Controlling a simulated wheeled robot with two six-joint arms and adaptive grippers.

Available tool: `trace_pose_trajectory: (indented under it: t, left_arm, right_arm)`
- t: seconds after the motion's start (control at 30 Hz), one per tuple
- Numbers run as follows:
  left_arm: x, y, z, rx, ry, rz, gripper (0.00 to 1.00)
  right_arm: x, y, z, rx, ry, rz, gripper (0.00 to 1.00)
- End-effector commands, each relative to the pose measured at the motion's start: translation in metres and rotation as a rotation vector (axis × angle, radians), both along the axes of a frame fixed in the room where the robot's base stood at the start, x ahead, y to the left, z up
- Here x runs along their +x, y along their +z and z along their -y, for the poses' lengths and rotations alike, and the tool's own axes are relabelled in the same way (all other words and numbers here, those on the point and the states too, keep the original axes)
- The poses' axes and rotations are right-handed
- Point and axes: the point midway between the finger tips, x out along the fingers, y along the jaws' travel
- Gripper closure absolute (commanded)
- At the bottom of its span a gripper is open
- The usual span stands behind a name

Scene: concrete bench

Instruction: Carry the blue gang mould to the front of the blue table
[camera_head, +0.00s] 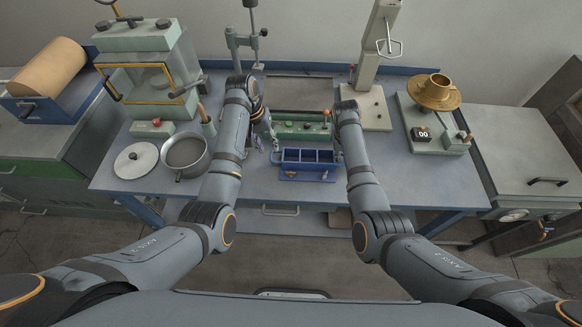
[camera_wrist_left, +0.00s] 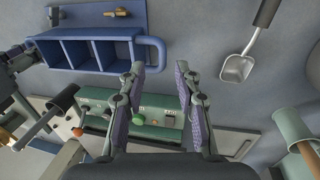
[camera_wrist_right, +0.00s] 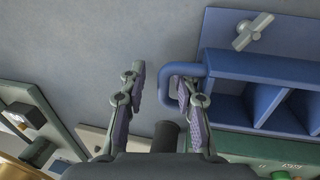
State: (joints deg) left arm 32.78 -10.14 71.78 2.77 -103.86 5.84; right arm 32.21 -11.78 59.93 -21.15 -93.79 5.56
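The blue gang mould (camera_head: 308,157) stands on the blue table (camera_head: 420,185), near the middle, with open compartments and a loop handle at each end. A flat plate with wing nuts shows along its near side. My left gripper (camera_wrist_left: 160,68) is open beside the mould's left end; in the left wrist view the handle (camera_wrist_left: 161,52) lies just past its fingertips, one tip close to it. My right gripper (camera_wrist_right: 160,75) is open at the other end. The right handle's outer bar (camera_wrist_right: 165,85) appears between its fingers, one finger over the loop's opening. Both grippers look empty.
A green control box (camera_head: 300,127) stands right behind the mould. A pot (camera_head: 186,153) and a lid (camera_head: 136,160) are to the left. A scale with a brass-coloured bowl (camera_head: 435,93) is at the right. A metal scoop (camera_wrist_left: 238,66) lies near my left gripper. The table's front strip is clear.

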Motion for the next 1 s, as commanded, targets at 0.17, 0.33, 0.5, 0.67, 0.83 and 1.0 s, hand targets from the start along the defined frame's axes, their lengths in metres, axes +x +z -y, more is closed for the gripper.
trace_pose_trajectory:
  t: [0.17,0.33,0.5,0.67,0.83,1.0]
  left_arm:
    - [0.000,0.010,-0.002,0.001,0.000,-0.001,0.67]
    - [-0.001,0.011,-0.003,0.001,0.000,-0.001,0.67]
    - [-0.001,0.010,-0.003,0.001,0.000,-0.001,0.67]
    - [-0.001,0.010,-0.003,0.001,0.000,-0.001,0.67]
    - [-0.001,0.010,-0.003,0.001,0.000,-0.001,0.67]
    - [-0.001,0.010,-0.003,0.001,0.000,-0.001,0.67]
  right_arm:
    - [0.000,0.000,0.000,0.001,0.000,-0.001,0.67]
    - [0.000,0.005,-0.001,0.001,0.000,0.001,0.67]
    - [0.001,0.036,-0.008,0.003,0.000,0.005,0.67]
    - [0.001,0.075,-0.016,0.003,0.001,0.004,0.67]
    - [0.001,0.105,-0.021,0.001,0.000,0.002,0.67]
    - [0.000,0.117,-0.023,0.001,0.001,0.001,0.67]
